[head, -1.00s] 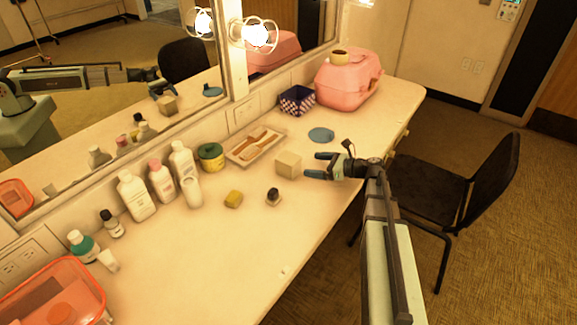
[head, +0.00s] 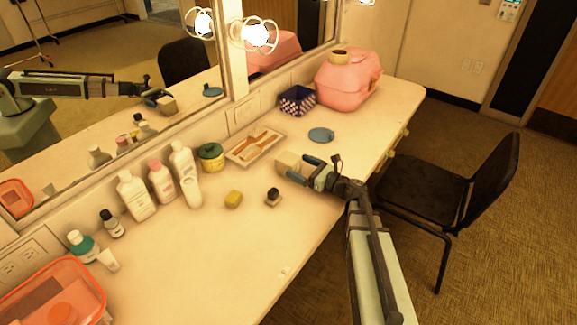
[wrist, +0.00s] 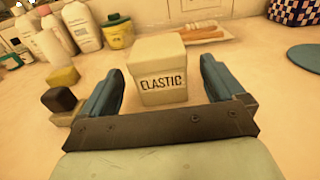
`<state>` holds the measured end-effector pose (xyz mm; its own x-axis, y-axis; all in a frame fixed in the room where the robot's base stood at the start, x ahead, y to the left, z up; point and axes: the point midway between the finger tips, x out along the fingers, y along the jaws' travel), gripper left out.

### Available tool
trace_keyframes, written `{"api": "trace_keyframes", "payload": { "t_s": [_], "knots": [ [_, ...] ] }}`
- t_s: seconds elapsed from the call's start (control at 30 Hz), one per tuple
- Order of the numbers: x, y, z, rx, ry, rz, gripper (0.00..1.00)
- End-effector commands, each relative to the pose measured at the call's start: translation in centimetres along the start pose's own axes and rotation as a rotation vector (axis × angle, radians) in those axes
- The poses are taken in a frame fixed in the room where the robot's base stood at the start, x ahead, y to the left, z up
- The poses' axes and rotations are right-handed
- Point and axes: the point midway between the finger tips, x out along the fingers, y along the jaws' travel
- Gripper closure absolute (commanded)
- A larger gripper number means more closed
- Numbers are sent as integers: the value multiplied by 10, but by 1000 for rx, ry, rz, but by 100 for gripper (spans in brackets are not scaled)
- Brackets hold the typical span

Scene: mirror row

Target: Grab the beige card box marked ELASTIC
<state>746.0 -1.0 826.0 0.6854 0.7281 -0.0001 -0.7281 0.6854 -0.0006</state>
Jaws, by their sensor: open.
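The beige card box (wrist: 160,72) stands upright on the counter in the wrist view, with ELASTIC in dark letters on its near face. My gripper (wrist: 158,84) is open, with one blue finger on each side of the box's near part and a gap showing at each side. In the head view the box (head: 286,160) is partly hidden behind my gripper (head: 300,170), which reaches in low from the right.
A yellow block (head: 233,199) and a small dark-topped item (head: 273,196) stand left of the box. A tray with combs (head: 255,147) lies behind it, and a blue disc (head: 321,135) lies to its right. Several bottles line the mirror.

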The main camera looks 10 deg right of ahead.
Motion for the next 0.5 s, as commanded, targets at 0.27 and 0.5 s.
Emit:
{"api": "trace_keyframes", "payload": {
  "t_s": [0.27,0.5],
  "knots": [
    [20,0,0,0,0,0,4],
    [34,0,1,0,-1,1,4]
  ]
}}
